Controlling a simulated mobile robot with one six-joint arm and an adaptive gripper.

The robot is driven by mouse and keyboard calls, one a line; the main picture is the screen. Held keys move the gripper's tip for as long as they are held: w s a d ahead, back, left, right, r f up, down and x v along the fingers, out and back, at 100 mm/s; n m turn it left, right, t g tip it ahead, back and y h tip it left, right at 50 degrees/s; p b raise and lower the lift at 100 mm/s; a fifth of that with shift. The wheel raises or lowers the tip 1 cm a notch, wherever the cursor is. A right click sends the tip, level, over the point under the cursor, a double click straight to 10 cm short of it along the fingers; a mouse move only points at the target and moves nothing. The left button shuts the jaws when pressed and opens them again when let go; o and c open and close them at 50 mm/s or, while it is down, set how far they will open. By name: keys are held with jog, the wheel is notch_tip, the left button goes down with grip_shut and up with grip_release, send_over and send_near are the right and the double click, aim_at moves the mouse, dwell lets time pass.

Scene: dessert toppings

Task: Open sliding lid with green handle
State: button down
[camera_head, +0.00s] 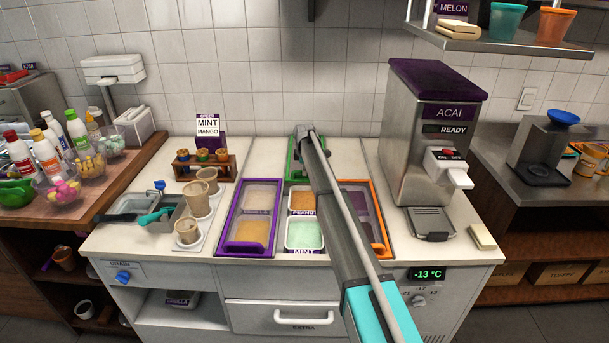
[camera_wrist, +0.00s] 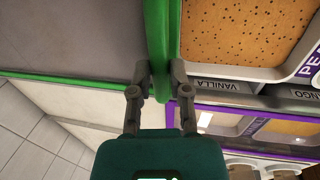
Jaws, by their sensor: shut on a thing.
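The green handle (camera_wrist: 158,35) is the upright green bar in the wrist view. My gripper (camera_wrist: 157,78) is shut on it, with one finger on each side. The sliding lid (camera_wrist: 75,30) is a greyish panel with a green edge, left of the bar. In the head view the green-framed lid (camera_head: 291,158) shows at the back of the middle freezer section, mostly hidden behind my arm. A tub with speckled tan contents (camera_wrist: 240,30) lies uncovered right of the handle in the wrist view. In the head view, the mint tub (camera_head: 304,236) is uncovered at the front.
A purple-framed lid (camera_head: 232,246) covers the left tubs. An orange-framed lid (camera_head: 377,215) lies on the right. The acai machine (camera_head: 430,125) stands right of my arm. Cups (camera_head: 196,198) stand on the left. The tiled wall is close behind the green lid.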

jog(key=shift+d, duration=0.1)
jog(key=c, duration=0.6)
grip_release()
jog(key=s, duration=3)
jog(key=shift+s, duration=0.4)
jog(key=shift+r, duration=0.1)
jog(key=shift+s+r+p, duration=0.5)
jog(key=shift+r+p, duration=2.05)
jog(key=shift+p, duration=0.05)
jog(key=shift+s+r+p, duration=0.5)
jog(key=shift+r+p, duration=2.1)
jog(key=shift+s+r+p, duration=0.5)
jog(key=shift+r+p, duration=2.05)
jog(key=shift+p, duration=0.05)
